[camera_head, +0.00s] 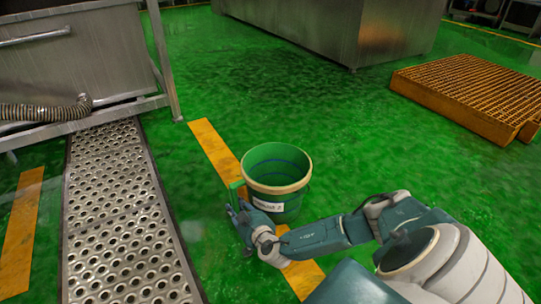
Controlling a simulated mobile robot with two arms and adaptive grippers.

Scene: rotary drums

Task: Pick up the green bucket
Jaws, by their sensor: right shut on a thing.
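The green bucket (283,199) stands upright over the yellow floor line, with a pale rim and a white label on its side. It looks empty inside. My right gripper (237,198) is at the bucket's left side, its arm reaching in from the lower right past the front of the bucket. It is shut on a green upright part at the bucket's left side, which looks like the handle; the fingertips are small and partly hidden. I cannot tell whether the bucket's base touches the floor. My left gripper is not in view.
A perforated metal walkway (122,220) runs along the left, beside a steel machine (75,50) with a ribbed hose. A large steel cabinet (340,30) stands at the back. An orange grating platform (475,92) is at the right. Green floor between them is clear.

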